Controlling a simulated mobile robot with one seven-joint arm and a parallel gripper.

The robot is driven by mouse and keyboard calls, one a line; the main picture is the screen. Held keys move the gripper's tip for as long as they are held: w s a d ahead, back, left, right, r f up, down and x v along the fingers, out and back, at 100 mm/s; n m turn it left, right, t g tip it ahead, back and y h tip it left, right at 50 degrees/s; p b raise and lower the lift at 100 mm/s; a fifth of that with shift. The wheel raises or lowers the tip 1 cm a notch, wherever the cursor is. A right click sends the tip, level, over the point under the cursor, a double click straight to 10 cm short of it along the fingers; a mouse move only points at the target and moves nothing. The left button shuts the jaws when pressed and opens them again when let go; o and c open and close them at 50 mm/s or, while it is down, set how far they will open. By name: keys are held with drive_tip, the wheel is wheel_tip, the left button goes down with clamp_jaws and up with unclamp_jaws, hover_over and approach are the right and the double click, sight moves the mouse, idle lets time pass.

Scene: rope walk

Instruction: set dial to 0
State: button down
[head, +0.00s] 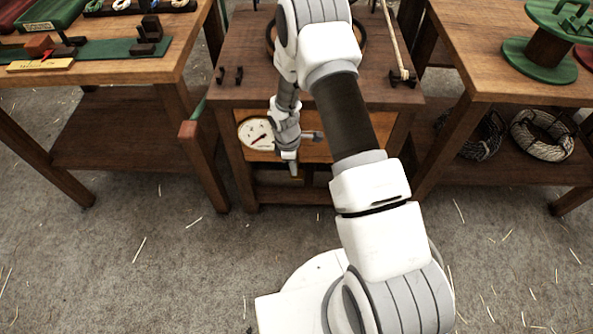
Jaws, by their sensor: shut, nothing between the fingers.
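A round white dial (257,134) with dark marks and a dark pointer is on the front of the middle wooden bench. The pointer slants toward the lower left from its centre; its numbers are too small to read. My gripper (293,168) is shut and empty, hanging in front of the bench just right of the dial and a little lower. The dial's right edge lies close to my wrist, and I cannot tell whether anything touches. Part of the bench front is hidden behind my arm.
The middle bench (240,75) stands between a left table (185,55) and a right table (465,40). A green spool (540,75) stands on the right table. Rope coils (541,135) lie on the shelf below. The straw-strewn floor (140,215) in front is clear.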

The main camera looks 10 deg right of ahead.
drive_tip(key=a, duration=0.2)
drive_tip(key=a+r, duration=0.1)
drive_tip(key=shift+w, duration=0.4)
drive_tip(key=shift+r, duration=0.1)
wheel_tip(320, 180, up, 17)
drive_tip(key=a+p, duration=0.1)
drive_tip(key=p, duration=0.4)
drive_tip(key=shift+w+a, duration=0.25)
